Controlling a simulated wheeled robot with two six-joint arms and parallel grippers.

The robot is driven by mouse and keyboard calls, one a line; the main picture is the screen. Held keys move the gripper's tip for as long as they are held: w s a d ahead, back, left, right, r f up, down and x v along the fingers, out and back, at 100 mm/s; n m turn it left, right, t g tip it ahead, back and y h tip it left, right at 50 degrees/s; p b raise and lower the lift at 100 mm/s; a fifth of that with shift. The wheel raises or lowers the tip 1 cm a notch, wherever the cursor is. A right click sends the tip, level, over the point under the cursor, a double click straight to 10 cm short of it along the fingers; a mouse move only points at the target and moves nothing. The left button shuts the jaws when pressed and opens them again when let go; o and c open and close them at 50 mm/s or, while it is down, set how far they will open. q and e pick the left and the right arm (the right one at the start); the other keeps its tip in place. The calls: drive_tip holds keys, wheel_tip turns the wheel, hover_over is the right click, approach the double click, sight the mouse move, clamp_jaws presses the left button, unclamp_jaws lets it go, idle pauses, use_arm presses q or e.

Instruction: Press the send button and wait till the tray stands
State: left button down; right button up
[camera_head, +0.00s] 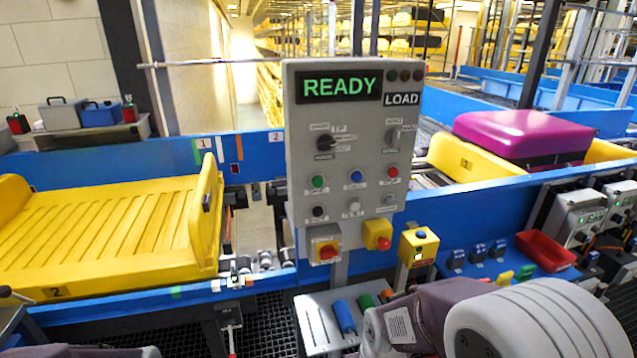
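A grey control panel (340,220) stands upright in the middle, its display (339,87) reading READY in green, with a LOAD sign beside it. It carries a green button (318,181), a blue button (356,177) and a red button (393,172); their labels are too small to read, so I cannot tell which is the send button. An empty yellow tray (110,235) marked 2 sits on the conveyor at the left. Another yellow tray (462,161) at the right holds a purple suitcase (525,135). Arm parts of mine show at the lower right; neither gripper is in view.
Red push buttons on yellow housings (377,234) sit low on the panel. A yellow box (418,248) with a small button stands right of it. A red bin (545,250) and grey control boxes (580,222) are further right. Toolboxes (101,114) stand at the back left.

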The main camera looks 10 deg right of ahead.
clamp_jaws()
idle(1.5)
